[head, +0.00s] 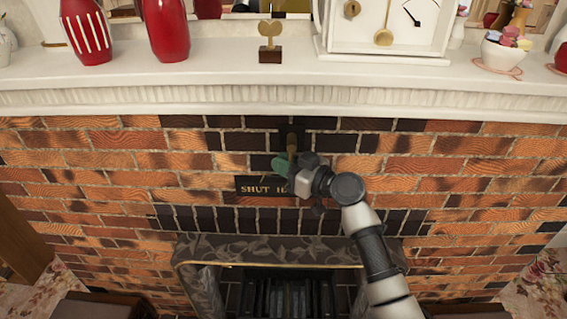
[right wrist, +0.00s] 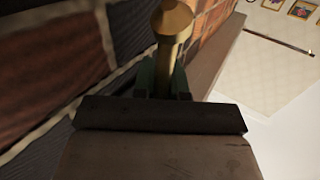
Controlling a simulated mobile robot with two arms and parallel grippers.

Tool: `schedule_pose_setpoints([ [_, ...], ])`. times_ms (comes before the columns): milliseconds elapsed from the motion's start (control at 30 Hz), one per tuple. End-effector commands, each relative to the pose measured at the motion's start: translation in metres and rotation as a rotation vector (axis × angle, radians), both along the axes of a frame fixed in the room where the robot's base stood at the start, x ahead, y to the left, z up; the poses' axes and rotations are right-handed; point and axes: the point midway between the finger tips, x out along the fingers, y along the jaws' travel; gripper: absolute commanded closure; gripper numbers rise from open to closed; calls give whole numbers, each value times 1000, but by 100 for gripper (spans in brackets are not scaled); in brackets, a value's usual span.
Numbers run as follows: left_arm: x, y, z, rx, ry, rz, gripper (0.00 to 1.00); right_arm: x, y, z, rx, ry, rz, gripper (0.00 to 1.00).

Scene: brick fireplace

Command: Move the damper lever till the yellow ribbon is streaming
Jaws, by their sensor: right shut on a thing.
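The damper lever (head: 291,141) stands out from a dark slot in the brick above the fireplace opening. In the right wrist view its brass-coloured round end (right wrist: 172,22) and shaft show between my green fingers. My right gripper (head: 284,162) is shut on the lever; it also shows in the right wrist view (right wrist: 163,80). A dark sign (head: 255,188) below the lever reads "SHUT" and the start of another word; my gripper hides the rest. I see no yellow ribbon in either view. My left gripper is not in view.
The white mantel (head: 200,72) runs above, with red vases (head: 165,30), a small brass ornament (head: 270,45), a white clock (head: 385,30) and a flower bowl (head: 505,52) on it. The fireplace opening with its grey patterned surround (head: 205,250) lies below. The brick wall left of my gripper is clear.

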Motion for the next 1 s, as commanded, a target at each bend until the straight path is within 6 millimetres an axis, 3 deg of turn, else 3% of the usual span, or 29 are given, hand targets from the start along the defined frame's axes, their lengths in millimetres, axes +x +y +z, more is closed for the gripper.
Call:
schedule_pose_setpoints([
  [367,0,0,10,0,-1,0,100,0,-9,0,-147,-2,-1,100],
  [1000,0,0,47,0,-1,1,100,0,-29,0,-519,1,0,100],
])
